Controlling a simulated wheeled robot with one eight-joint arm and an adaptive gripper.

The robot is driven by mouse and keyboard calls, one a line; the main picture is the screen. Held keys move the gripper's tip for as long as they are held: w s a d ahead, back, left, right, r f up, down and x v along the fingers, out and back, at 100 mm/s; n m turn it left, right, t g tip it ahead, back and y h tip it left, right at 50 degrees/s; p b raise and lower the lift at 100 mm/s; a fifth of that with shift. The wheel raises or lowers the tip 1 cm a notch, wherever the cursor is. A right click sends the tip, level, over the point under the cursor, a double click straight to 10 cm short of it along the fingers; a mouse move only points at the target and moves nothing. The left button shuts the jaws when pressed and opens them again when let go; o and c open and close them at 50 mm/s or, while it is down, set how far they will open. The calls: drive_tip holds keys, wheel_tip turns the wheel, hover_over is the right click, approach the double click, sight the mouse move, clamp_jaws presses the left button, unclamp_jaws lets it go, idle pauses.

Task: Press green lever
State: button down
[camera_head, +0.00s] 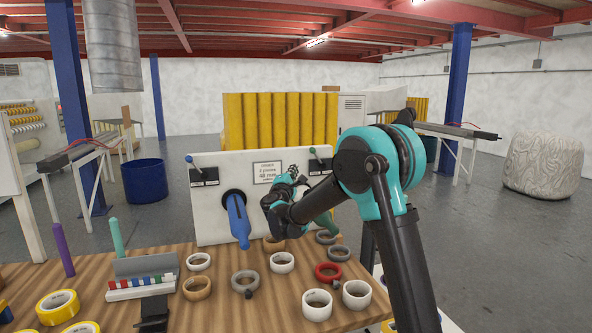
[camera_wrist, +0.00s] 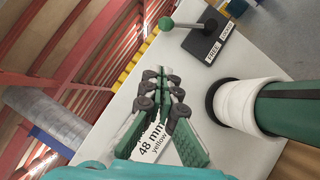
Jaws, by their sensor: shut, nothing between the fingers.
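The green lever, a rod with a green ball tip (camera_wrist: 166,24), sticks out of a black labelled plate (camera_wrist: 208,38) on the white panel in the wrist view. In the head view the green lever (camera_head: 313,152) is at the panel's upper right. My gripper (camera_head: 294,171) is in front of the panel, left of and slightly below the lever. In the wrist view my gripper (camera_wrist: 162,78) has its fingers together, with nothing between them. The fingers are apart from the lever and partly cover the panel's label (camera_wrist: 152,140).
A green spindle (camera_wrist: 290,112) with a white ring (camera_wrist: 248,105) projects to the right of my fingers. A blue spindle (camera_head: 238,220) and blue lever (camera_head: 188,158) are on the panel's left side. Several tape rolls lie on the wooden table (camera_head: 222,316).

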drive_tip(key=shift+w+d+r, duration=0.55)
drive_tip(key=shift+w+d, duration=0.1)
drive_tip(key=shift+w, duration=0.85)
drive_tip(key=shift+w+d+r, duration=0.5)
drive_tip(key=shift+w+d, duration=0.2)
drive_tip(key=shift+w, duration=0.8)
drive_tip(key=shift+w+d+r, duration=0.55)
drive_tip(key=shift+w+d, duration=0.1)
drive_tip(key=shift+w, duration=0.85)
drive_tip(key=shift+d+r, duration=0.1)
drive_tip(key=shift+d+r+m+g, duration=0.1)
drive_tip(key=shift+r+m+g, duration=0.05)
drive_tip(key=shift+m+g, duration=0.2)
